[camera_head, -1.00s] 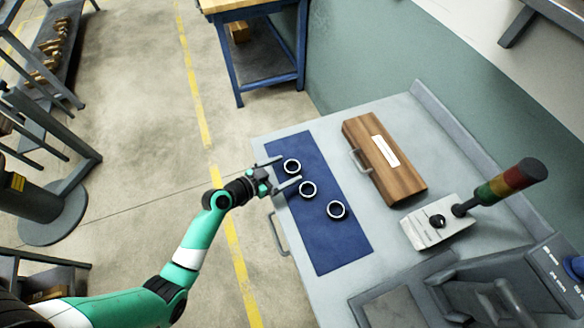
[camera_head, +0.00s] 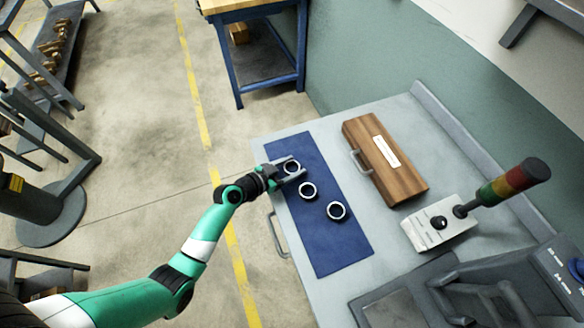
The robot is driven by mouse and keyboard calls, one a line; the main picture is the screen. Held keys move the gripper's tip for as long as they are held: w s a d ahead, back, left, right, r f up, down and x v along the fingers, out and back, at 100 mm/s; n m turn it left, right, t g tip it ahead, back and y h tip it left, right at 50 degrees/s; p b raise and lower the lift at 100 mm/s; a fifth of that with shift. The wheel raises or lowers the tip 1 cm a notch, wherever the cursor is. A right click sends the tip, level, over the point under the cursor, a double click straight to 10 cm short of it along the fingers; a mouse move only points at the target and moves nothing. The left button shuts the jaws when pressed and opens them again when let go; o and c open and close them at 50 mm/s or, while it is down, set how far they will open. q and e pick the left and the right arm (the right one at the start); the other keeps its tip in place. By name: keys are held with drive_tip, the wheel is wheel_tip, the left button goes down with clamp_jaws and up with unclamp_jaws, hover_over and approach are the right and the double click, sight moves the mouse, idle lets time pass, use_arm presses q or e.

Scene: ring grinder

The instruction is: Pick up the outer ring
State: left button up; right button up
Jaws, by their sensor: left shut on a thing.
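Three dark-edged rings with pale rims lie in a row on a blue mat (camera_head: 342,247) on the grey workbench. The far ring (camera_head: 292,167) is at the upper left, the middle ring (camera_head: 307,190) is in the centre, and the near ring (camera_head: 336,210) is at the lower right. My left gripper (camera_head: 291,172) is at the far ring, its fingers on either side of it, shut on it. The ring appears at mat level; I cannot tell whether it is lifted. The fingers hide part of its edge. My right gripper is not in view.
A wooden case (camera_head: 384,160) with a handle lies right of the mat. A control box (camera_head: 438,222) with a knob and a signal lamp (camera_head: 512,185) stand further right. Dark machinery (camera_head: 480,295) is at the lower right. The lower mat is clear.

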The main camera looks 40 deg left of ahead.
use_arm(q)
drive_tip(key=shift+r, duration=0.15)
drive_tip(key=shift+r, duration=0.25)
wheel_tip(320, 180, up, 3)
drive_tip(key=shift+f+p, duration=0.2)
drive_tip(key=shift+p, duration=0.7)
drive_tip(key=s+d+r+p, duration=0.6)
drive_tip(key=s+d+r, duration=0.2)
drive_tip(key=d, duration=0.3)
drive_tip(key=shift+d+r, duration=0.25)
drive_tip(key=shift+r, duration=0.6)
